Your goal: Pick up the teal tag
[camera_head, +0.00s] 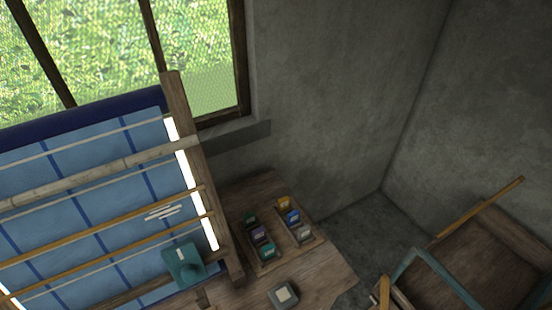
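A small teal block with a pale mark on top, which looks like the teal tag (268,251), sits at the near left of a shallow wooden tray (286,257). The tray lies on a wooden table (325,277) to the right of the loom. A larger teal piece (184,264) with a knob-like part is at the loom's lower right; I cannot tell what it is. Neither of my grippers is in view.
The tray also holds dark green, purple (259,233), yellow (283,202), blue (293,217) and grey (304,233) blocks. A grey block (283,295) lies near the table's front. The loom's post (203,170) rises left of the tray. Wooden furniture (480,260) stands right.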

